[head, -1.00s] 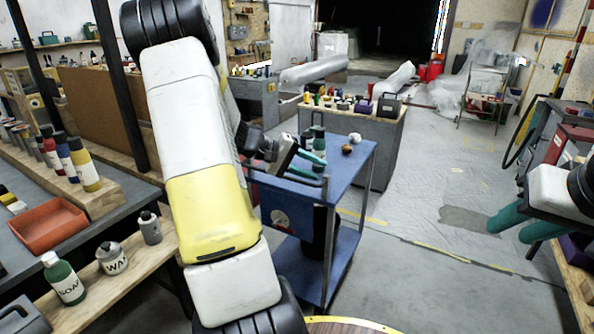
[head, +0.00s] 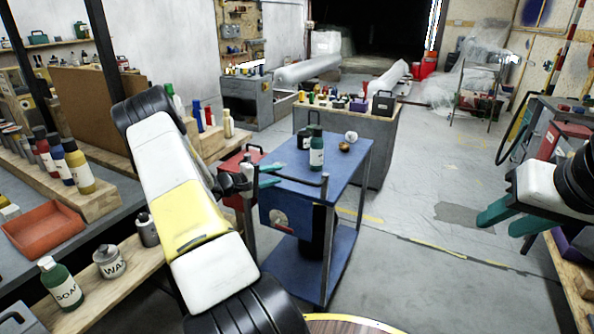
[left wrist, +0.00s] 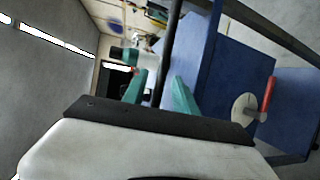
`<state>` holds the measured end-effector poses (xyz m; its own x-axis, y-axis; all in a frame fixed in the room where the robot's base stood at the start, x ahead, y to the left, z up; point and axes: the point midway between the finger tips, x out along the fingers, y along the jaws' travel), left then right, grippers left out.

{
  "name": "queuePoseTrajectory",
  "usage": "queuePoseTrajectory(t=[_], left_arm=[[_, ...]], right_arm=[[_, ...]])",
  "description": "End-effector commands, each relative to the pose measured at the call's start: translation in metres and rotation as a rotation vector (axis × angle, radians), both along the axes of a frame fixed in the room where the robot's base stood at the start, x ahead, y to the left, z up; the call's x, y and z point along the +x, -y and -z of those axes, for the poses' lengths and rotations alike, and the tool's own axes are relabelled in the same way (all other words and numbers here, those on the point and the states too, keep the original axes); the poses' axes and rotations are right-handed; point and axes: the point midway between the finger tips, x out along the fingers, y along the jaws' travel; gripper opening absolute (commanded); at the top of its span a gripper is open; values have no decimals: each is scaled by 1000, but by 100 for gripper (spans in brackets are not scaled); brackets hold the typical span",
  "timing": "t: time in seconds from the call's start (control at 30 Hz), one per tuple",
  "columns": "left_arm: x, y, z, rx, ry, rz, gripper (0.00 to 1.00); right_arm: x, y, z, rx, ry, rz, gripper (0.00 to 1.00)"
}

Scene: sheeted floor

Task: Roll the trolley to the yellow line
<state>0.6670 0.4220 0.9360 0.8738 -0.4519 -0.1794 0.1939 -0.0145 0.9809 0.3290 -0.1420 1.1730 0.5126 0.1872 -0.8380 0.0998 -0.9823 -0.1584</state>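The blue two-shelf trolley (head: 345,165) stands on the grey floor at the centre of the head view, with a green bottle (head: 317,150) and small items on top. Its blue panels also show in the left wrist view (left wrist: 225,70). My left gripper (head: 268,175) is at the trolley's near left corner by the dark handle. In the left wrist view its teal fingers (left wrist: 158,95) are apart, and a dark bar shows between them; I cannot tell if they touch it. My right gripper (head: 505,218) is open and empty at the right.
A wooden-topped workbench (head: 345,122) with bottles and cases stands just behind the trolley. A bench with a red tray (head: 45,228) is at the left. A red toolbox (head: 240,165) is left of the trolley. Floor is free to the right of the trolley.

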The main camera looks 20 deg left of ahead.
Motion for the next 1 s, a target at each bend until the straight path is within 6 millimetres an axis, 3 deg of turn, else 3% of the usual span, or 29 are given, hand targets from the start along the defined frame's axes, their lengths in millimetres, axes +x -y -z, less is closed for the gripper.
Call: queuePoseTrajectory(t=[0.37,0.53,0.57,1.0], left_arm=[[8,4,1,1,0,0,34],[8,4,1,1,0,0,3],[8,4,1,1,0,0,0],[7,4,2,1,-2,1,0]], right_arm=[[0,0,0,0,0,0,36],[0,0,0,0,0,0,36],[0,0,0,0,0,0,36],[0,0,0,0,0,0,36]])
